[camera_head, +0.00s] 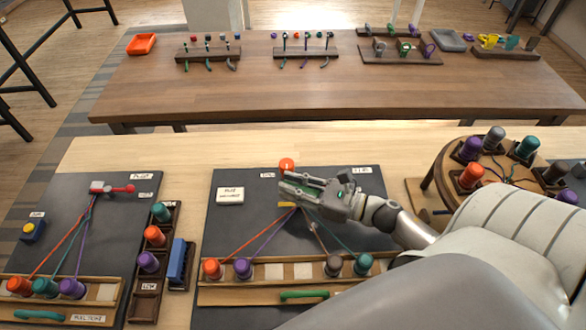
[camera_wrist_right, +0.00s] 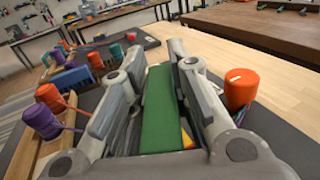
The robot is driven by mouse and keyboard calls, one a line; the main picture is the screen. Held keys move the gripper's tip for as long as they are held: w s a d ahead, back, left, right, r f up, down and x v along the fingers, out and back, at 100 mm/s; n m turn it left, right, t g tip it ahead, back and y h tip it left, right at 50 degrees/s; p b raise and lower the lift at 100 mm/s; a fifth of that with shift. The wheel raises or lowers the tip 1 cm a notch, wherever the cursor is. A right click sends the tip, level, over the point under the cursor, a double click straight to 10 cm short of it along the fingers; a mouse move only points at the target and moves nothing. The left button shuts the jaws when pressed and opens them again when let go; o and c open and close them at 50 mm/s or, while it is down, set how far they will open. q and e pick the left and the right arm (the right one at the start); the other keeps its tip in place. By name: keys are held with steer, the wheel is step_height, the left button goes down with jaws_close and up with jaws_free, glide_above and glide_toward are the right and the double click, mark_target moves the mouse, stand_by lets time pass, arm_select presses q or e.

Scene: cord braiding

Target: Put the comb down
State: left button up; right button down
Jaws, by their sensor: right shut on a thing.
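My right gripper (camera_head: 290,187) reaches over the middle of the dark braiding board (camera_head: 225,225), near the point where the cords meet. In the right wrist view its fingers (camera_wrist_right: 178,65) are shut on a long flat green piece, which I take to be the comb (camera_wrist_right: 158,110). In the head view the gripper hides most of this piece. Red, purple, grey and green cords run down from under the gripper to bobbins, including an orange one (camera_head: 211,268) and a green one (camera_head: 362,264). My left gripper is not in view.
An orange knob (camera_head: 287,164) stands just beyond the gripper. A white label block (camera_head: 230,196) lies on the board. A bobbin rack (camera_head: 146,285) with a blue block (camera_head: 178,262) is left of it. A round wooden stand (camera_head: 435,180) with several bobbins is at right.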

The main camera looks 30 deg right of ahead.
steer(key=shift+w+d+f, duration=0.25)
steer(key=shift+w+f, duration=0.1)
steer(key=shift+f, duration=0.05)
step_height(320, 180, down, 3)
steer(key=shift+w+d+r+p, duration=0.1)
steer(key=shift+r+p, duration=0.1)
steer(key=shift+p, duration=0.15)
steer(key=shift+f, duration=0.4)
steer(key=shift+f, duration=0.1)
steer(key=shift+f, duration=0.15)
steer(key=c, duration=1.3)
jaws_free()
steer(key=shift+c, duration=0.2)
